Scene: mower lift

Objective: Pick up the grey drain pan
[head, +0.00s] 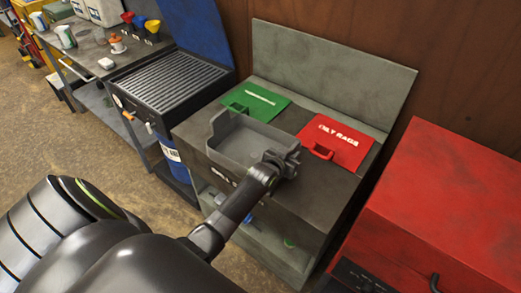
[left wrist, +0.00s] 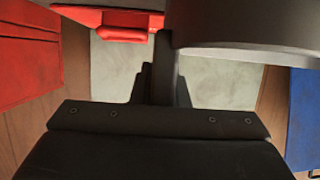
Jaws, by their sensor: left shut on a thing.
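The grey drain pan (head: 240,143) is a shallow open tray with a raised part at its left end. It is over the dark top of the spill bench, and I cannot tell whether it touches that top. My left gripper (head: 283,162) is at the pan's right end, shut on its edge. In the left wrist view the pan's grey side (left wrist: 245,28) fills the upper right, and the left gripper's fingers (left wrist: 165,75) meet at it. My right gripper is not in view.
A green bin lid (head: 255,103) and a red rag bin lid (head: 335,145) lie behind the pan. A grey back panel (head: 330,70) stands behind them. A red cabinet (head: 450,190) is at the right, a black grated sink (head: 168,82) at the left.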

